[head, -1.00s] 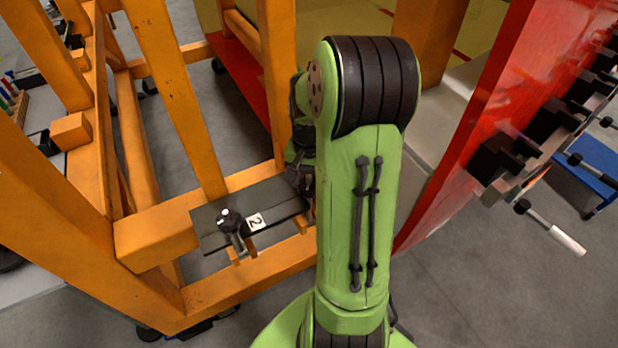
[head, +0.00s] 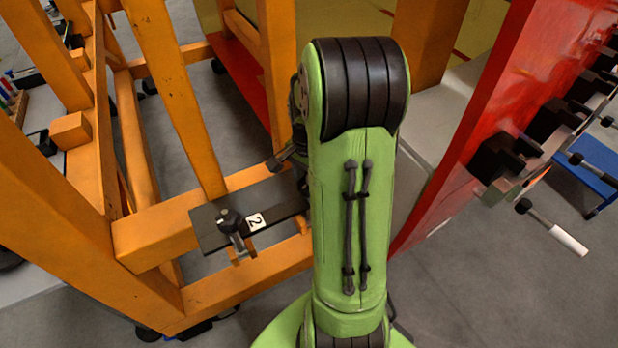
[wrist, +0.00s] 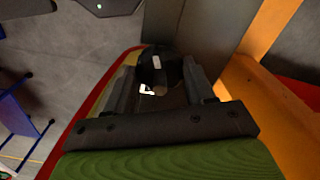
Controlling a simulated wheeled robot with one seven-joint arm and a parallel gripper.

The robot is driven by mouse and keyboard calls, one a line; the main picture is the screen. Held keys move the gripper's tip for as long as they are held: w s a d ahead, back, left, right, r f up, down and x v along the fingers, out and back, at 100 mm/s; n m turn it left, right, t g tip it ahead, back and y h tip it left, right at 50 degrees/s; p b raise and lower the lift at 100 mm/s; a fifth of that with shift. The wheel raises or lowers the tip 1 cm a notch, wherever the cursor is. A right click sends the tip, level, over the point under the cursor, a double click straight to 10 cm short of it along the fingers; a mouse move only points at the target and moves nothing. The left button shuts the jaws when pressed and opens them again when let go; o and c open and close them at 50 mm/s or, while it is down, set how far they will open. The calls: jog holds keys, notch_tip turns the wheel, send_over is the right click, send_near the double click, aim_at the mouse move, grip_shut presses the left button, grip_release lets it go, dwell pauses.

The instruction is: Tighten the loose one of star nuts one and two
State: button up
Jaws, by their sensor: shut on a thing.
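Star nut two (head: 229,221), a black knob on a short post, stands at the left end of the dark plate (head: 276,203), beside a white label marked 2. In the wrist view, my gripper (wrist: 160,84) has its two dark fingers closed on either side of a round black knob (wrist: 157,66) with a small light mark on top. This looks like star nut one. A white label shows partly between the fingers, and its figure cannot be read fully. In the head view, my green arm hides this knob and most of my gripper.
An orange frame (head: 165,100) with uprights and beams surrounds the plate on the left. A red panel (head: 470,110) with black clamps and a white-handled lever (head: 568,240) stands at the right. Grey floor is clear at the lower right.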

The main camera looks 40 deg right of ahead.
jog(key=shift+m, duration=1.2)
jog(key=o, duration=1.1)
jog(key=shift+c, duration=0.2)
notch_tip(320, 180, up, 16)
jog(key=p, duration=0.2)
jog(key=shift+p, duration=0.35)
jog(key=shift+f, duration=0.1)
